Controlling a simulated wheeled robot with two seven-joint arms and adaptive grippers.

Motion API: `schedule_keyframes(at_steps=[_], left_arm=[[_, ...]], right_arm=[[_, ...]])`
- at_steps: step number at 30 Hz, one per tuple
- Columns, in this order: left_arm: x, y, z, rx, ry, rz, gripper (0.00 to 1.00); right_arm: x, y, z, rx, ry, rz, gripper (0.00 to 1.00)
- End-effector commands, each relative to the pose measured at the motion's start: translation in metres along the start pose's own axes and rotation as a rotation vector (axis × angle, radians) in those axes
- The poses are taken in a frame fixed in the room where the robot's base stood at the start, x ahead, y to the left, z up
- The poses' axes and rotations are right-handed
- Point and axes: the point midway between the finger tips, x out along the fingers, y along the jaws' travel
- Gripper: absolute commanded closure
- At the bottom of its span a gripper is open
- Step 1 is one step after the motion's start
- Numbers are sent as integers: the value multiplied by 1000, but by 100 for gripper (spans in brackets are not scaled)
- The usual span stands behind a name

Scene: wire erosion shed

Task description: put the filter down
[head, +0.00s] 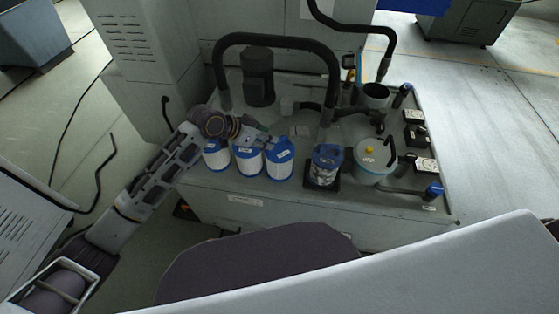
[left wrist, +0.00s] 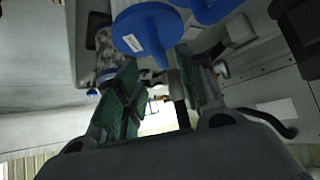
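Three white filters with blue tops stand in a row along the front of the machine's deck: a left one (head: 216,156), a middle one (head: 249,160) and a right one (head: 280,167). My left gripper (head: 272,142) is at the top of the right filter. In the left wrist view, a blue filter top (left wrist: 138,30) with a short stem is at the fingertips. The green-padded fingers (left wrist: 163,80) are apart, with a visible gap around the stem. Part of another blue top (left wrist: 215,8) shows beside it. My right gripper is not in view.
A clear housing (head: 325,170) with a blue rim stands right of the filters, then a pale lidded pot (head: 371,163). A black hose (head: 280,40) arches over the deck behind. A dark cylinder (head: 257,78) stands at the back left. Small black boxes line the right edge.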

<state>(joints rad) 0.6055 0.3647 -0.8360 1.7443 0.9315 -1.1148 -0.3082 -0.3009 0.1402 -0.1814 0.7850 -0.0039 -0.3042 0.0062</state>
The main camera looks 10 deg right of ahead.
Motion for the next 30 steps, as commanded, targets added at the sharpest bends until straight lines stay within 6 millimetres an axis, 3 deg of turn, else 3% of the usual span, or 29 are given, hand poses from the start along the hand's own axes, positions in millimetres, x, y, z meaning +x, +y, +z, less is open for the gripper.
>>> schedule_keyframes(at_steps=[14, 30], left_arm=[[5, 0, 1, 0, -1, 0, 61], [51, -1, 2, 0, -1, -1, 61]], right_arm=[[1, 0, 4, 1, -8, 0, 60], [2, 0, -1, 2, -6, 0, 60]])
